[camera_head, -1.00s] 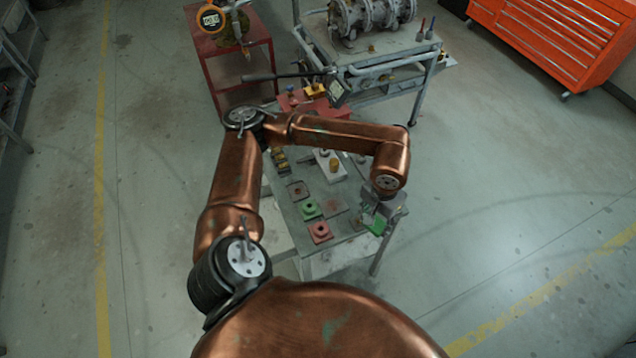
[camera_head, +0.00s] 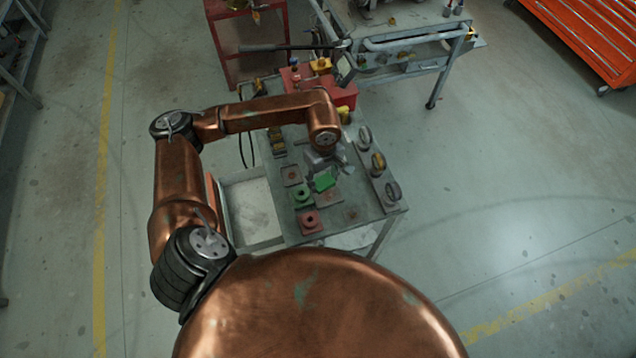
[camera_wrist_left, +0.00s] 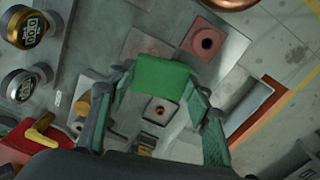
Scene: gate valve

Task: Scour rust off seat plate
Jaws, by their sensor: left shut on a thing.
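My left gripper (camera_head: 322,172) is shut on a green scouring pad (camera_head: 324,182) above the bench top. In the left wrist view the pad (camera_wrist_left: 161,76) sits between the two fingers. A flat rusty plate (camera_head: 329,198) lies just below the pad in the head view. A square plate with a central hole (camera_head: 292,176) lies to the left and also shows in the left wrist view (camera_wrist_left: 160,111). I cannot tell which is the seat plate, or whether the pad touches anything. My right gripper is out of view.
A shallow tray (camera_head: 280,238) adjoins the bench's left side. A red box (camera_head: 342,94) stands at the back.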

